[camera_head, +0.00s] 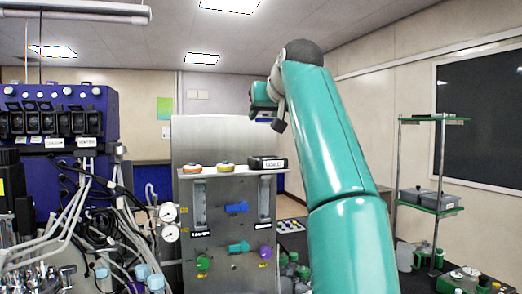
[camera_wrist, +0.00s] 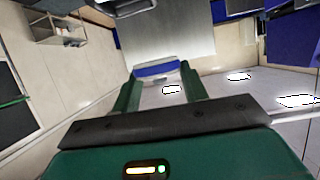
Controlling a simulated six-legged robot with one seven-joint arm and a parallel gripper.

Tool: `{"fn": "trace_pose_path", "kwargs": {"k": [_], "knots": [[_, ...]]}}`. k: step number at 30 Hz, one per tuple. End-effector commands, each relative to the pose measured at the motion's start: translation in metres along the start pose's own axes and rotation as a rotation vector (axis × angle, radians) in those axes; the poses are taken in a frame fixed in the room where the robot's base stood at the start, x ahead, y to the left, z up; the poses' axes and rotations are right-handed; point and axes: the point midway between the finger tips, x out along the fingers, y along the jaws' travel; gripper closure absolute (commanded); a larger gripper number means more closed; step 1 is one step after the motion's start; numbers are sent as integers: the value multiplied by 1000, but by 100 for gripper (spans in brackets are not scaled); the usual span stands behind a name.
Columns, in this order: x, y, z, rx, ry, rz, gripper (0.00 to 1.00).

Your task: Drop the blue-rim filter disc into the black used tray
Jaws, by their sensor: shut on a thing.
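The blue-rim filter disc (camera_wrist: 156,70) sits between the two green fingertips of my gripper (camera_wrist: 160,75) in the wrist view, seen edge-on with a pale face. My gripper is shut on it. In the head view my gripper is mostly hidden behind my raised arm, and the disc cannot be made out there. The black used tray (camera_head: 268,163), with a white label, stands at the right end of the shelf on the steel panel. My gripper is held in the air well above that shelf, apart from the tray.
Gauges (camera_head: 170,222), hoses and a purple-blue pump unit (camera_head: 60,125) crowd the left. A glass-shelf rack (camera_head: 437,200) stands at right.

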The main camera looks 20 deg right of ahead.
Motion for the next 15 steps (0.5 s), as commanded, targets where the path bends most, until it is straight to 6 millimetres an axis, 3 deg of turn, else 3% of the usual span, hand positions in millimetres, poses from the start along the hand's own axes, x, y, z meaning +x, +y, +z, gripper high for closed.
{"fn": "trace_pose_path", "kwargs": {"k": [15], "knots": [[26,2,10,-1,-1,-1,78]]}}
